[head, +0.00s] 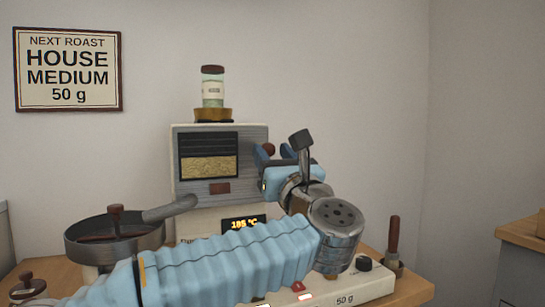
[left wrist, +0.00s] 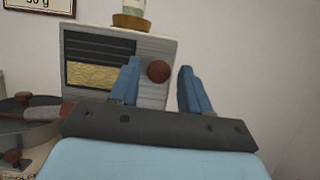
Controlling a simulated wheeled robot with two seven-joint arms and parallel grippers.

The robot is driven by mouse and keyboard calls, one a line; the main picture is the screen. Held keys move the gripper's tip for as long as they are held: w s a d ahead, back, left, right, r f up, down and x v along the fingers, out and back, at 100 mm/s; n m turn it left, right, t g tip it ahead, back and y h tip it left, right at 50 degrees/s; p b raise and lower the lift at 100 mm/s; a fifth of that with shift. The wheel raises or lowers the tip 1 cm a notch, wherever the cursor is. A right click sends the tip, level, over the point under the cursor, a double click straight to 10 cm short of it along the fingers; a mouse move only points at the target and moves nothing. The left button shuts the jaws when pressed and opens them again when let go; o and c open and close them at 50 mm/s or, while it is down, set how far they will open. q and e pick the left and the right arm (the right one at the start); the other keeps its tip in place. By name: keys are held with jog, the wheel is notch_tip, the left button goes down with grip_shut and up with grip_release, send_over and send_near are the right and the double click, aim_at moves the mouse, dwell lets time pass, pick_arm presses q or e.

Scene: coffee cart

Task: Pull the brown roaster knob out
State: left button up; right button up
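The brown roaster knob (head: 269,149) is a round ball on the right part of the grey roaster's front (head: 220,140). In the left wrist view the knob (left wrist: 158,71) shows between the two blue fingers, closer to the left one. My left gripper (head: 275,153) is open in front of the roaster, its fingers pointing toward the knob; it also shows in the left wrist view (left wrist: 160,80). A gap shows on the right side of the knob; whether the left finger touches it I cannot tell. My right gripper is not in view.
A round cooling pan (head: 115,240) with a brown-knobbed post stands at the left. A labelled jar (head: 212,88) sits on top of the roaster. A brown-handled tool (head: 394,235) stands in a small cup at the right. My left arm crosses the front.

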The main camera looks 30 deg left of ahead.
pick_arm(q)
jog(key=shift+o, duration=0.3)
jog(key=shift+s+d+f, duration=0.2)
jog(key=shift+d+f, duration=0.05)
jog(key=b+v, duration=0.3)
jog(key=v, duration=1)
